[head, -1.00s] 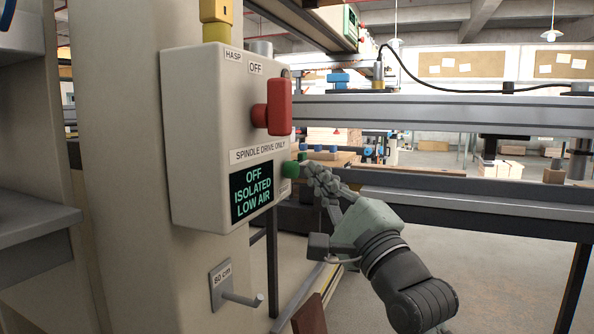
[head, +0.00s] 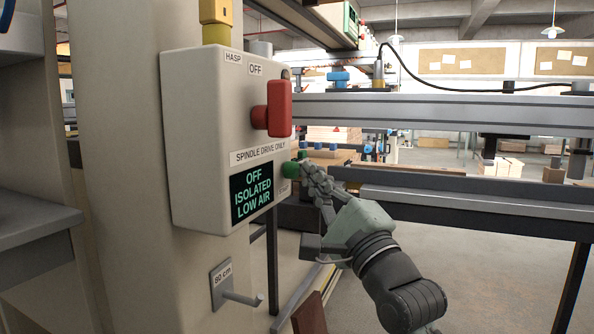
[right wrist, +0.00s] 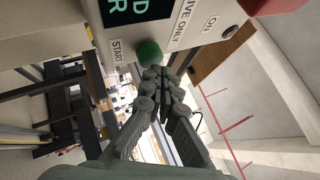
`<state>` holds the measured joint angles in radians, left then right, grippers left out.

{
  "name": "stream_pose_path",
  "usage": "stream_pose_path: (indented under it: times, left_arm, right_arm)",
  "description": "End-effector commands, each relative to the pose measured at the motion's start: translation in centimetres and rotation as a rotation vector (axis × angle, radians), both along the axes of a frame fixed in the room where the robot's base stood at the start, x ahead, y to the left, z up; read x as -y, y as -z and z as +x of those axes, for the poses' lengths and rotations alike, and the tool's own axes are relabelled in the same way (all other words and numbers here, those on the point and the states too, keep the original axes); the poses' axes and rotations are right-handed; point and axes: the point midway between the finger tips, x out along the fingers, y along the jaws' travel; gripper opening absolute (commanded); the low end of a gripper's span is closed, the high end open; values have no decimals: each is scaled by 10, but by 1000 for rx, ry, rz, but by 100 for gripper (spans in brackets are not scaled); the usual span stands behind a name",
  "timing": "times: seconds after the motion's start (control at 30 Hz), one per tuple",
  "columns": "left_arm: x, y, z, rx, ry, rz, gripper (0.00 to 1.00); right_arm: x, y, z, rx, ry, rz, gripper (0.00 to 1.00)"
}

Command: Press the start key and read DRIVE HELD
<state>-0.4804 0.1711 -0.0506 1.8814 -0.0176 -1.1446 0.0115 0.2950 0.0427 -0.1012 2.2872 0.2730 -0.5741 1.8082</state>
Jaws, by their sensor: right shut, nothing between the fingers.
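The cream control box (head: 200,140) on the column carries a dark display (head: 252,193) that reads OFF, ISOLATED, LOW AIR in green. The green start key (head: 291,169) sticks out of the box's right side. It also shows in the right wrist view (right wrist: 150,53), beside a START label. My right gripper (head: 306,170) is shut and empty, its fingertips right at the key's outer face. In the right wrist view the fingertips (right wrist: 161,74) lie just below the key; I cannot tell whether they touch. My left gripper is out of view.
A red rotary handle (head: 278,108) juts out above the key, with OFF and HASP labels near it. An 80 cm peg (head: 240,298) sticks out below the box. A long grey rail (head: 440,112) runs behind my right arm. Open floor lies to the right.

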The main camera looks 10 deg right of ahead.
Motion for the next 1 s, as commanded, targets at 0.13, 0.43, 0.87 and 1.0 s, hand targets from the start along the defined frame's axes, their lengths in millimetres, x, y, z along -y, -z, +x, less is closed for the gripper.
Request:
stream_pose_path:
  times: [0.13, 0.43, 0.87, 1.0]
  left_arm:
    - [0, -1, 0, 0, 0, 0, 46]
    - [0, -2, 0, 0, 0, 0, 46]
    - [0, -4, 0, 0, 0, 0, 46]
    - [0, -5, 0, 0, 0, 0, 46]
  right_arm:
    - [-2, 0, 1, 0, 0, 1, 0]
    - [-5, 0, 3, 0, 0, 1, 0]
    - [-9, 0, 6, 0, 0, 1, 0]
    - [-10, 0, 7, 0, 0, 0, 0]
